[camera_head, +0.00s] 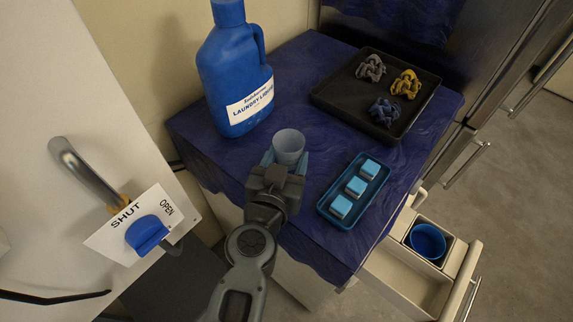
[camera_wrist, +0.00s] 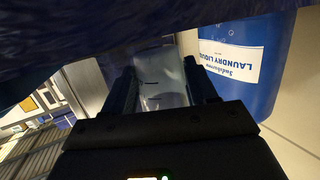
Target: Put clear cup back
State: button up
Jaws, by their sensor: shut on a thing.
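The clear cup (camera_head: 289,146) is a translucent, whitish cup at the left front of the blue-covered counter top. My gripper (camera_head: 285,165) is shut on it, with one finger on each side. In the wrist view the cup (camera_wrist: 162,80) sits between the two dark fingers of my gripper (camera_wrist: 163,88). I cannot tell whether its base touches the cloth.
A blue laundry liquid jug (camera_head: 232,75) stands just behind and left of the cup. A blue tray (camera_head: 334,218) with light-blue blocks lies to the right. A black tray (camera_head: 325,93) holds knotted cloths. An open drawer (camera_head: 395,272) contains a blue cup (camera_head: 427,241).

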jog(key=shift+f, duration=0.9)
jog(key=shift+f, duration=0.1)
jog(key=shift+f, duration=0.1)
jog(key=o, duration=1.1)
jog(key=shift+c, duration=0.2)
